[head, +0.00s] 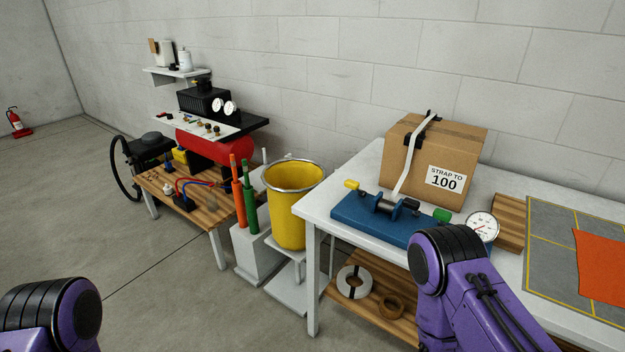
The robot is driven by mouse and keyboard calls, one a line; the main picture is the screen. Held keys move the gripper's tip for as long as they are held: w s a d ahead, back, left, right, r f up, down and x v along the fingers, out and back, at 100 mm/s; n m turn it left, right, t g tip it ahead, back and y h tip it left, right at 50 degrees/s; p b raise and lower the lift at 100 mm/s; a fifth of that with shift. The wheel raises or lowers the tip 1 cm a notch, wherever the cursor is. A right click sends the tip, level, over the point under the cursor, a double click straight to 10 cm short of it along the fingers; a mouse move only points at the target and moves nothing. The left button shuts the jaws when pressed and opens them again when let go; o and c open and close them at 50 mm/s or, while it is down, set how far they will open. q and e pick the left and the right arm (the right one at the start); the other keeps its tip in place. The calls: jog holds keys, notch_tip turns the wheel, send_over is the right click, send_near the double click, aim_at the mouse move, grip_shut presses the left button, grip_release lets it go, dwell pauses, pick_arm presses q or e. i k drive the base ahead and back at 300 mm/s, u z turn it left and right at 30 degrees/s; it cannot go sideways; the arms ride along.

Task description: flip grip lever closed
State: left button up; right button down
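A blue strap tensioner (365,221) lies on the white table in front of a cardboard box. A short lever with a yellow end (352,185) sticks out at its left end. A green handle (442,215) shows at its right end, just behind my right arm. I cannot tell which of the two is the grip lever. A pale strap (407,170) runs from the tensioner's dark roller up over the box. My purple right arm covers the tensioner's front right corner. My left arm shows only at the bottom left. Neither gripper is in view.
The cardboard box (408,160) reads "STRAP TO 100". A round gauge (483,226) stands right of the tensioner. The white table (316,206) has a grey mat (550,250) at right and rolls on its lower shelf. A yellow bin (290,215) stands left of it.

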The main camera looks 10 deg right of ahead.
aim_at(353, 185)
jog(key=u, duration=0.85)
jog(key=k, duration=0.85)
jog(key=z, duration=1.05)
jog(key=i, duration=0.35)
jog(key=z, duration=0.1)
